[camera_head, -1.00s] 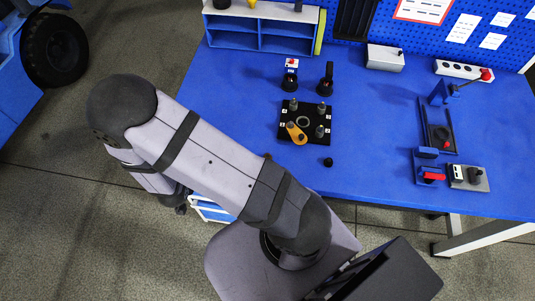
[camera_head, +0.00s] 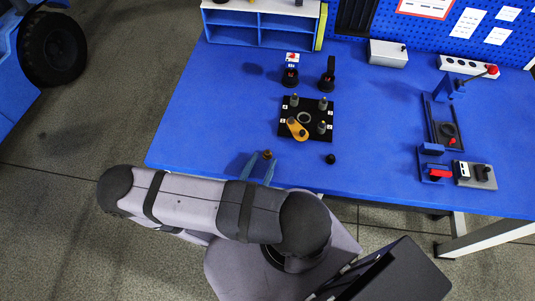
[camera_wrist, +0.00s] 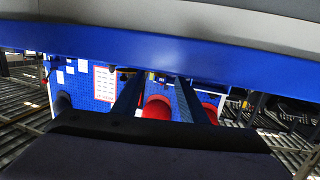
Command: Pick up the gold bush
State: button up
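The gold bush (camera_head: 267,154) is a small brownish-gold piece near the front edge of the blue table, left of centre in the head view. My gripper (camera_head: 263,160) has its two blue fingers apart, pointing away from my base, with the bush close to their tips, nearer the right finger. I cannot tell whether a finger touches it. In the wrist view the fingers (camera_wrist: 160,80) also stand apart, and I cannot make out the bush there.
Two black fixtures (camera_head: 290,77) (camera_head: 327,80) stand behind. The table's left part is clear.

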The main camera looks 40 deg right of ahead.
aim_at(266, 155)
jog(key=shift+w+d, duration=0.1)
jog(key=shift+b+x, duration=0.4)
jog(key=shift+x, duration=1.95)
jog(key=shift+f, duration=0.1)
grip_shut()
